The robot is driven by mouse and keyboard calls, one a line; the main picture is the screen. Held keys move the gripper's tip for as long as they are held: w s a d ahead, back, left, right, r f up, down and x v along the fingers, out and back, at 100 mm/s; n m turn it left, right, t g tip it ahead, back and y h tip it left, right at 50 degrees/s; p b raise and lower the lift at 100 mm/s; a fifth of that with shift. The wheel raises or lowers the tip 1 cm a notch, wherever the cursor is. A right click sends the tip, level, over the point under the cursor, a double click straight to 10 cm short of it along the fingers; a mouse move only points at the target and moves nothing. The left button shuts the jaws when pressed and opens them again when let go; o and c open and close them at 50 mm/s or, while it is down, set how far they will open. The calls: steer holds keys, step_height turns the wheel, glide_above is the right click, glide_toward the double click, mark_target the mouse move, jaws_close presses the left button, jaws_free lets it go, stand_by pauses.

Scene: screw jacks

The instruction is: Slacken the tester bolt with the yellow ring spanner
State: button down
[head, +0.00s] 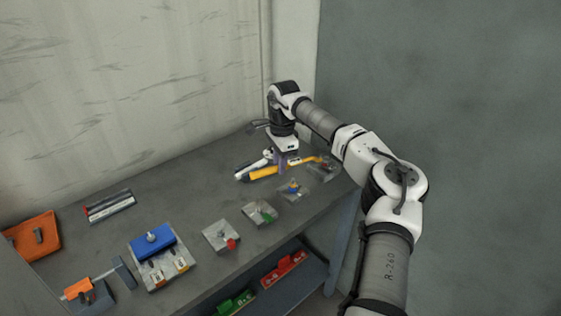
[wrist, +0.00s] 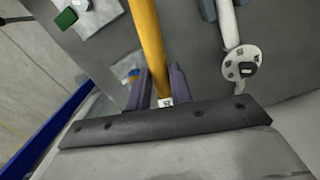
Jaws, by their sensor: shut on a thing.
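The yellow ring spanner (head: 264,173) lies across the far right of the bench; its handle shows in the wrist view (wrist: 150,45). My gripper (head: 283,162) is above the bench with its purple fingers (wrist: 160,92) shut on the spanner, one either side of the handle. The spanner's right end reaches toward a metal plate (head: 324,172) at the bench's right end. Whether the ring sits around a bolt there cannot be told. In the wrist view that end is hidden by my gripper body. I cannot tell for sure which bolt is the tester bolt.
A white tool with a round head (wrist: 240,65) lies beside the spanner. Plates with blue-yellow (head: 293,190), green (head: 260,213) and red (head: 221,236) parts line the front edge. A blue block (head: 152,243) stands further left. The bench middle (head: 190,200) is clear.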

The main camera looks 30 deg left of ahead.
steer(key=shift+f+b, duration=0.3)
steer(key=shift+f, duration=0.6)
stand_by(0.4)
steer(key=shift+s, duration=0.1)
